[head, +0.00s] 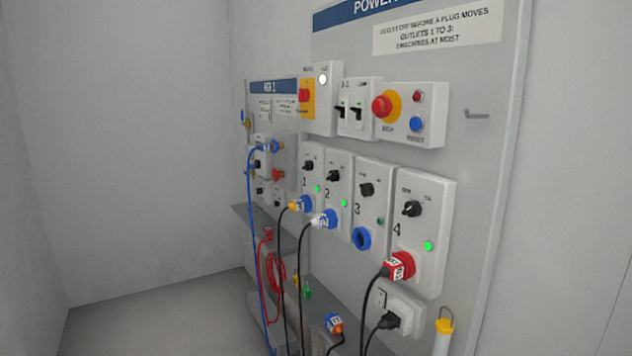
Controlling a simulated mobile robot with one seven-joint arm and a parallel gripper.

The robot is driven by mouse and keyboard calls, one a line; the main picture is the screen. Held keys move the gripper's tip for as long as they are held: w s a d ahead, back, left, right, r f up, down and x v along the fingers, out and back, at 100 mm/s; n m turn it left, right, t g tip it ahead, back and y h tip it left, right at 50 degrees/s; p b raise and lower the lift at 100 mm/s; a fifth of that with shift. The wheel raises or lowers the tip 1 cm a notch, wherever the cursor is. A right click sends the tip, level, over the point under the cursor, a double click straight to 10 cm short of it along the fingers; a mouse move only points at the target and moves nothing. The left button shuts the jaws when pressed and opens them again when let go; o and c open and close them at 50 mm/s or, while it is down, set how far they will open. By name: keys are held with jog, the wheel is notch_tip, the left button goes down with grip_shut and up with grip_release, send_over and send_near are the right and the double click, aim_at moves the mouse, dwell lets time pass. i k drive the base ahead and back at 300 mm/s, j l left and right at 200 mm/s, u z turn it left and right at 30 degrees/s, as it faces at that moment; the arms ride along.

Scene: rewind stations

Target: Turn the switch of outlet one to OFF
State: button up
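Outlet one (313,190) is the leftmost of the numbered boxes on the grey power panel. Its black rotary switch (308,166) sits near the top of the box; the pointer is too small to read for certain. A green lamp (318,188) is lit beside the number 1. A blue plug with a yellow part (301,204) is in its socket, and a black cable hangs from it. My gripper is not in this view.
Outlet two (338,180), outlet three (373,190) and outlet four (436,200) stand to the right. Plugs sit in two and four; three's socket is empty. Above are breakers (357,112) and a red emergency button (381,106). Cables hang below; open floor (160,320) lies left.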

aim_at(308, 165)
jog(key=i+j, duration=0.35)
jog(key=i+j+z, duration=0.1)
jog(key=i+j, duration=0.2)
jog(key=j, duration=0.15)
jog(key=i+j, duration=0.35)
jog(key=i+j+z, duration=0.1)
jog(key=i+j, duration=0.2)
jog(key=j, duration=0.2)
jog(key=i+j, duration=0.3)
jog(key=j, duration=0.15)
jog(key=z, duration=0.05)
